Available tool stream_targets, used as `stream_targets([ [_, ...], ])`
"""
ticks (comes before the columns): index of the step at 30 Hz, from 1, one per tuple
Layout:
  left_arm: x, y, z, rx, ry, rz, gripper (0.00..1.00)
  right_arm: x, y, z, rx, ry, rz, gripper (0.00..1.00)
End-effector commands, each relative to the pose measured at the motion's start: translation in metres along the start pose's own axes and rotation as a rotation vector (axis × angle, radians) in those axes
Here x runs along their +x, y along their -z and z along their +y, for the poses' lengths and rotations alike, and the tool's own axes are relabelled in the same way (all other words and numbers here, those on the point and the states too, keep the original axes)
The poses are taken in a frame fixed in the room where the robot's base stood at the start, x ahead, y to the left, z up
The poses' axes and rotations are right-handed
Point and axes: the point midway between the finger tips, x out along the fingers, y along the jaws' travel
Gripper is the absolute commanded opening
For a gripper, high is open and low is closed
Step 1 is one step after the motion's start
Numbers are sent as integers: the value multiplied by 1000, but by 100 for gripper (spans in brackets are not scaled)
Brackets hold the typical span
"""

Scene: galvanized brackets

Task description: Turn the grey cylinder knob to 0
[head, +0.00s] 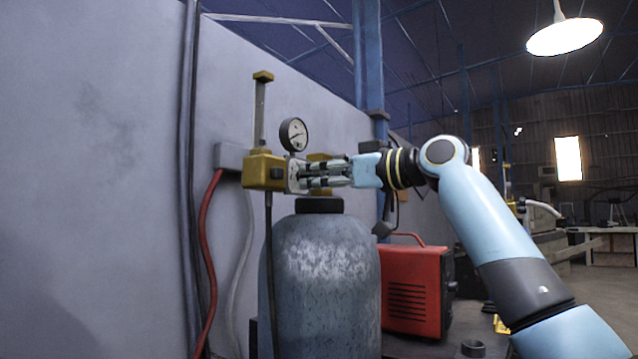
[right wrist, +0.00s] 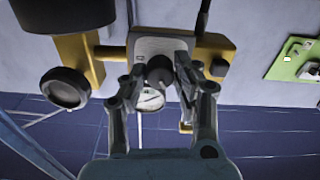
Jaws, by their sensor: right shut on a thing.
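The grey cylinder (head: 320,285) stands upright with a black collar (head: 319,205) on top. A yellow block (head: 263,172) sits above it beside a round gauge (head: 293,134). In the right wrist view a small dark knob (right wrist: 160,73) sits on a pale plate (right wrist: 150,47) on the yellow block. My right gripper (head: 300,178) reaches in from the right, its fingers shut on this knob; they hide it in the head view. In the right wrist view the fingers (right wrist: 158,82) lie on both sides of it. I cannot read its setting. My left gripper is out of view.
A second black round knob (right wrist: 65,88) is on the yellow fitting beside the plate. A red hose (head: 206,255) hangs by the wall box (head: 229,156). A red machine (head: 416,290) stands right of the cylinder. A green panel (right wrist: 297,59) shows at the wrist view's right edge.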

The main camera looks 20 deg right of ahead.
Motion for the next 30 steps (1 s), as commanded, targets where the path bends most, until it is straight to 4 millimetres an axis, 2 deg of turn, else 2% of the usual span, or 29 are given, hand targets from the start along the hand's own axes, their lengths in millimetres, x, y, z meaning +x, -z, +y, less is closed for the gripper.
stream_targets([
  [1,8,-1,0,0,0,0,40,0,-3,0,-33,-1,2,0],
  [12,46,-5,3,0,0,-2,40,0,-3,0,-365,-1,3,0],
  [30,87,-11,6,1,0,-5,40,0,-1,1,-928,0,2,0],
])
